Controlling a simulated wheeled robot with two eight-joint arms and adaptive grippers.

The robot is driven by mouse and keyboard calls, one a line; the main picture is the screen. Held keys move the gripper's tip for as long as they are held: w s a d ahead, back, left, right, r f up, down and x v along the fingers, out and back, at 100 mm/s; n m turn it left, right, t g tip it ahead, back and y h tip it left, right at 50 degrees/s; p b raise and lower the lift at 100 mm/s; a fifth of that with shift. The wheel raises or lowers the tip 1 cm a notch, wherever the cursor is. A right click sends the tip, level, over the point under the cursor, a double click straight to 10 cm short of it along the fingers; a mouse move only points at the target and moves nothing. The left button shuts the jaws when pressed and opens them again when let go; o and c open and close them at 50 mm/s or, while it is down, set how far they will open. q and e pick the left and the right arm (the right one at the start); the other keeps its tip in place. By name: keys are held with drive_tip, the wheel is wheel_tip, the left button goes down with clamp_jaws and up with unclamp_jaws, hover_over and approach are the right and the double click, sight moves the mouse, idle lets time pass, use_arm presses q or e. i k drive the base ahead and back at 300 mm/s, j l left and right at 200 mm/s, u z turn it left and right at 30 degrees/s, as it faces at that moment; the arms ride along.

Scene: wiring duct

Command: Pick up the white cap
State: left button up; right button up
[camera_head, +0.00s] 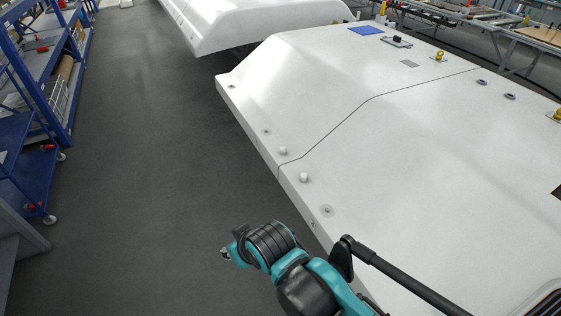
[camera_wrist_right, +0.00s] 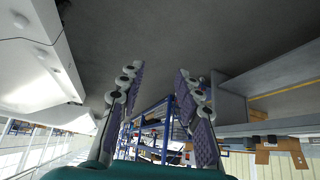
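Two small white caps stand on the white duct housing near its left edge in the head view, one by the seam (camera_head: 282,151) and one a little nearer (camera_head: 304,178). My right arm comes in from the bottom right, and its wrist is left of the housing's edge, over the floor. In the right wrist view my right gripper (camera_wrist_right: 157,75) is open, its two padded fingers wide apart with nothing between them. The gripper is mostly hidden behind the wrist in the head view. My left gripper is not in view.
The white housing (camera_head: 430,140) fills the right side, with several small holes along its edge. A blue shelf rack (camera_head: 40,90) with wheels stands at the left. The dark grey floor (camera_head: 160,160) between them is clear. A second white body (camera_head: 250,22) lies behind.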

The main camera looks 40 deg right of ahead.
sight(303, 176)
drive_tip(key=i+j+z, duration=0.1)
drive_tip(key=i+z, duration=0.3)
drive_tip(key=i+j+z, duration=0.2)
drive_tip(key=i+z, duration=0.25)
drive_tip(key=i+j+z, duration=0.4)
